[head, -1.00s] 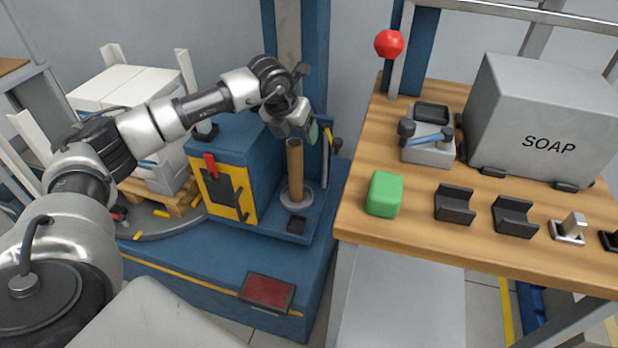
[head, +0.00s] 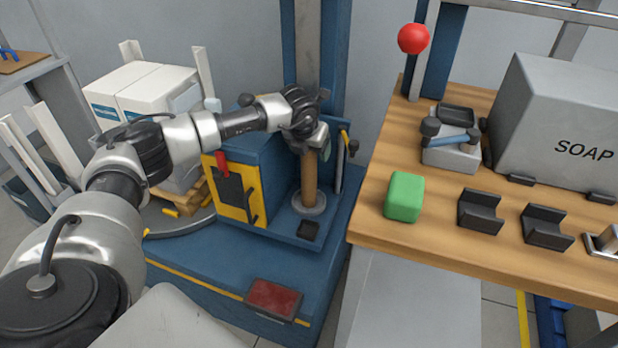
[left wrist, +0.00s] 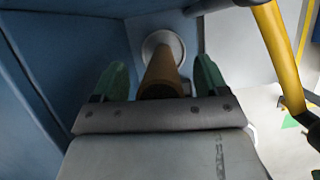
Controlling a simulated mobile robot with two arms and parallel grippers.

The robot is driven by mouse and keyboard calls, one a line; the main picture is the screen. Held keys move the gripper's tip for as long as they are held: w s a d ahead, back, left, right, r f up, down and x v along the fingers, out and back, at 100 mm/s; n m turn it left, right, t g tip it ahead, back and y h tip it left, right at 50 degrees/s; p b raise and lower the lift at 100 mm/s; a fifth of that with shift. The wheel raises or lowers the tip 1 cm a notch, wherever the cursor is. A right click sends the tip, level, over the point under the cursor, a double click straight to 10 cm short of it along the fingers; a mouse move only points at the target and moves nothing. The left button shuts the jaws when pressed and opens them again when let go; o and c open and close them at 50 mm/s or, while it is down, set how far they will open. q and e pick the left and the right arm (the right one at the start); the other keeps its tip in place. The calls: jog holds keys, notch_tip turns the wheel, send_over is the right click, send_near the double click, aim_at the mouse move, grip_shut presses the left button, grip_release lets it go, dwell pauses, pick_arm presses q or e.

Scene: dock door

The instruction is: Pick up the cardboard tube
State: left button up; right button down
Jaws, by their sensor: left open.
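The brown cardboard tube (head: 309,182) stands upright on a round grey base (head: 309,204) on the blue machine's ledge. My left gripper (head: 312,146) is at the top of the tube in the head view. In the left wrist view, the tube (left wrist: 161,75) lies between the two green fingertips of my left gripper (left wrist: 160,80), with a gap on each side. The gripper is open around the tube's upper end. The tube's top is hidden by the gripper in the head view. My right gripper is not in view.
The blue machine (head: 270,262) has a yellow-framed panel (head: 236,187) left of the tube. A yellow handle (left wrist: 280,55) is close on the right. A wooden table (head: 375,222) with a green block (head: 404,197) and a grey SOAP box (head: 560,125) stands to the right.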

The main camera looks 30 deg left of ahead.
pick_arm(q)
jog(key=shift+c, duration=0.3)
jog(key=c, duration=1.2)
